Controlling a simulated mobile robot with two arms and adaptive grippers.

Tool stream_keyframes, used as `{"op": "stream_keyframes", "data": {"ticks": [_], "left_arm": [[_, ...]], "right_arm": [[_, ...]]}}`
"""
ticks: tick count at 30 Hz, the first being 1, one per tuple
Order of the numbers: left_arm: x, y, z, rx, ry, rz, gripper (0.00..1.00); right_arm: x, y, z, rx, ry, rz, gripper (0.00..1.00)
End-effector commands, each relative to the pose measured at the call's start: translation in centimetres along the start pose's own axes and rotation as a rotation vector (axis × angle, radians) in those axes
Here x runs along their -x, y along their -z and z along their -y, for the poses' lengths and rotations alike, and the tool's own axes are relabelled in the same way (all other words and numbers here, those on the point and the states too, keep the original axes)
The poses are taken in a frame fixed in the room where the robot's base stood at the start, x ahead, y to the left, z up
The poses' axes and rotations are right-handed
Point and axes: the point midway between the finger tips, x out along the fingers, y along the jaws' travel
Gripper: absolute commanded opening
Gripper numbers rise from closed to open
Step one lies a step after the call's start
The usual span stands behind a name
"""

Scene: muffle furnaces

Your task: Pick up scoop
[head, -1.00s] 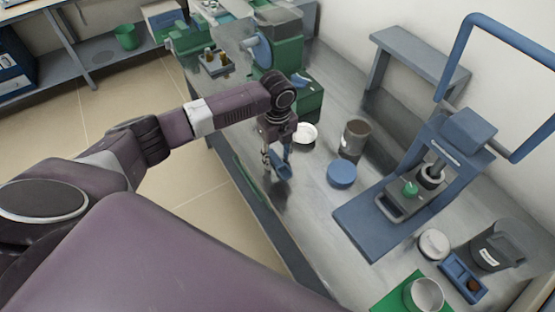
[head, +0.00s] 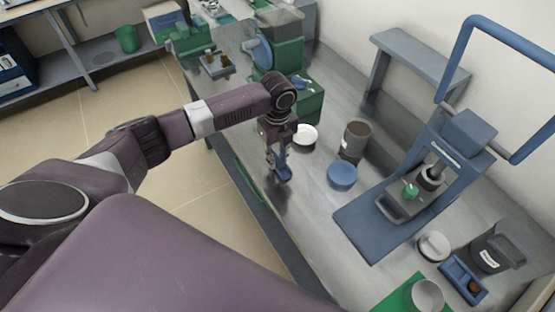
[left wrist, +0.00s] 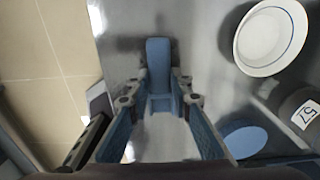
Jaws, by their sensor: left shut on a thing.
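The blue scoop (head: 285,173) is at the tabletop near the bench's front edge, directly below my left wrist. In the left wrist view the scoop (left wrist: 158,62) lies between the two fingertips, its long blue part pointing away from the camera. My left gripper (head: 277,160) points down and is shut on the scoop; it also shows in the left wrist view (left wrist: 158,98). Whether the scoop touches the table is hard to tell. My right gripper is not in view.
A white dish (head: 305,136), a labelled jar (head: 354,139) and a round blue lid (head: 342,175) stand right of the gripper. A blue press (head: 425,180) stands further right. Green machines (head: 285,50) are behind. The bench in front of the lid is clear.

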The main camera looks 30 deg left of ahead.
Motion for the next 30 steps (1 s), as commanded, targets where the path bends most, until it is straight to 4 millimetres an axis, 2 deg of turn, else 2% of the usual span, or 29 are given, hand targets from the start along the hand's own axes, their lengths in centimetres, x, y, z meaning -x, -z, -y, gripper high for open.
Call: {"op": "stream_keyframes", "data": {"ticks": [5,8,21,27,30], "left_arm": [[2.1,-0.1,0.1,0.000,0.005,0.003,0.02],[4.1,-0.1,0.2,-0.001,0.006,0.002,0.02],[15.2,-0.1,0.2,0.001,0.006,0.002,0.02],[18.2,-0.1,0.1,0.001,0.003,0.002,0.02],[19.0,-0.1,0.1,0.000,0.003,0.000,0.02]], "right_arm": [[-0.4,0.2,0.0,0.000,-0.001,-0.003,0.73],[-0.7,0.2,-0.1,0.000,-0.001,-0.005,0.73],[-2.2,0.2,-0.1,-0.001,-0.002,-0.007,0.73],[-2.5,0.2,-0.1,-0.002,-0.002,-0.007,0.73],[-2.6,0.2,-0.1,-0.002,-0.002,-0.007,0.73]]}}
